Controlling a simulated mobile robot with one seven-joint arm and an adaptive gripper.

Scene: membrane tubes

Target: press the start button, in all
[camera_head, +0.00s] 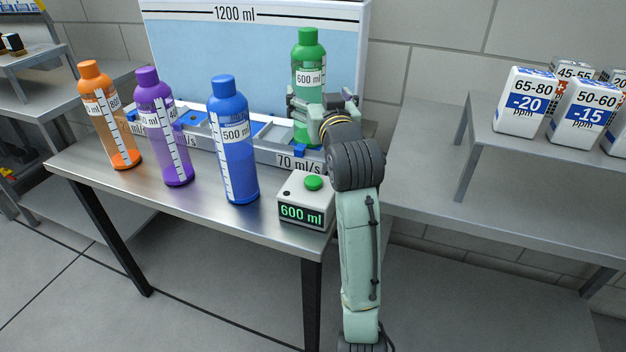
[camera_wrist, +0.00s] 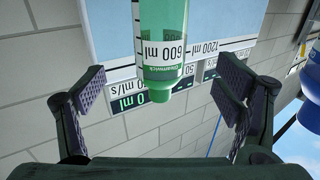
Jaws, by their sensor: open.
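The start button is a round green button (camera_head: 314,183) on top of a small white box (camera_head: 291,192), whose display reads 600 ml. The box sits at the table's front right corner. A green bottle (camera_head: 308,48) marked 600 ml stands upright at the rack's right end, above a 70 ml/s label. My gripper (camera_head: 320,101) is at the green bottle, above and behind the button. In the wrist view my gripper (camera_wrist: 162,88) is open, with the green bottle (camera_wrist: 162,45) showing between its fingers and gaps on both sides. The button is not in the wrist view.
Blue (camera_head: 233,150), purple (camera_head: 165,130) and orange (camera_head: 110,120) bottles stand on the metal table (camera_head: 185,203) left of the box. A large tank (camera_head: 225,60) marked 1200 ml is behind. White containers (camera_head: 527,105) stand on a shelf at right.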

